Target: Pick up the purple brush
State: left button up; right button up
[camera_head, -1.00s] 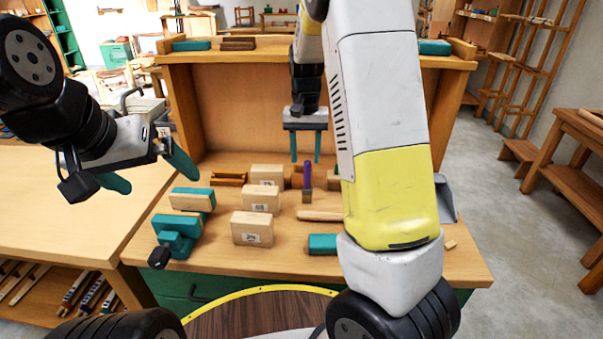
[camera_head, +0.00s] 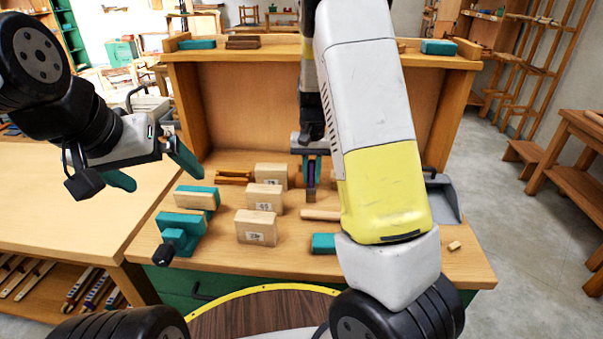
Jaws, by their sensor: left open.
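The purple brush (camera_head: 311,178) stands on the workbench (camera_head: 375,262), with its purple handle up and a brownish lower end. My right gripper (camera_head: 312,168) has its teal fingers down at the brush's handle, from above. Part of the handle is hidden by the fingers, and I cannot tell whether they press on it. My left gripper (camera_head: 150,172) is open and empty, held in the air over the left side, well away from the brush.
Wooden blocks (camera_head: 256,227) stand left of the brush, with a teal vise (camera_head: 180,235) further left. A wooden rod (camera_head: 320,215) and a teal block (camera_head: 323,243) lie in front. A grey dustpan (camera_head: 444,200) is at the right. The bench's back panel (camera_head: 250,110) rises behind.

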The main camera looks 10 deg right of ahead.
grip_shut()
jog(key=shift+r, duration=0.15)
notch_tip(320, 180, up, 10)
jog(key=shift+f, duration=0.1)
dwell(0.6)
